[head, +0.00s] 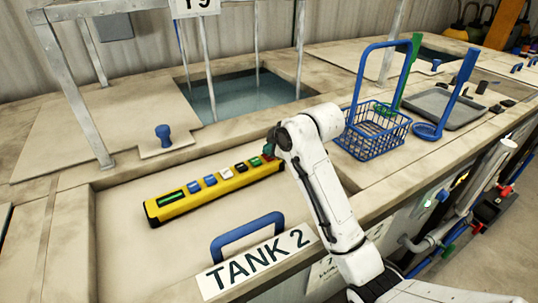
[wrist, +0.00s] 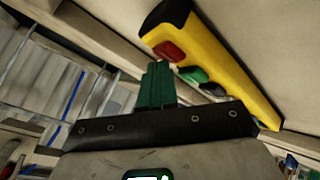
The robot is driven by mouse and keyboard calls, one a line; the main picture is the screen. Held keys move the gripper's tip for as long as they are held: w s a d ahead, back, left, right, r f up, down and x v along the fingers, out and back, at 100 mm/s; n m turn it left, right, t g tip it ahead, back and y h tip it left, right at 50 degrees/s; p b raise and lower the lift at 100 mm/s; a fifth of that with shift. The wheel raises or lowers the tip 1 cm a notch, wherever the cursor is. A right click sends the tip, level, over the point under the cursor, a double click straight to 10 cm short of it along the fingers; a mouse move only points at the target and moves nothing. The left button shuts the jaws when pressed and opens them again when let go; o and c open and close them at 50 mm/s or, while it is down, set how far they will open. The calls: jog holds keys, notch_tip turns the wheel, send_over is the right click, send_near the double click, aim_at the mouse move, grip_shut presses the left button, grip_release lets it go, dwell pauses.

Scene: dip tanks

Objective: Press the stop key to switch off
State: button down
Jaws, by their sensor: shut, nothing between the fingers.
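A long yellow key box (head: 215,190) lies on the bench in front of the tank, with a dark display at its left end and a row of coloured keys. The red key (wrist: 169,51) sits at the box's end in the wrist view, beside a green key (wrist: 192,74). My gripper (head: 268,150) is at the box's right end in the head view and hides most of that end. In the wrist view its green fingers (wrist: 156,72) are closed together and empty, with the tips close to the red key. I cannot tell whether they touch it.
A blue bucket-like basket (head: 372,133) with a tall handle stands right of my arm. A blue handle (head: 246,233) rises in front of the box by the TANK 2 sign (head: 258,262). Metal posts (head: 75,95) frame the water tank (head: 240,93) behind.

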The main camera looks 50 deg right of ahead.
dwell(0.4)
jog(key=shift+r+p, duration=0.8)
jog(key=shift+p, duration=0.05)
jog(key=shift+r, duration=0.15)
jog(key=shift+r+p, duration=1.9)
jog(key=shift+r, duration=0.5)
jog(key=shift+f, duration=0.1)
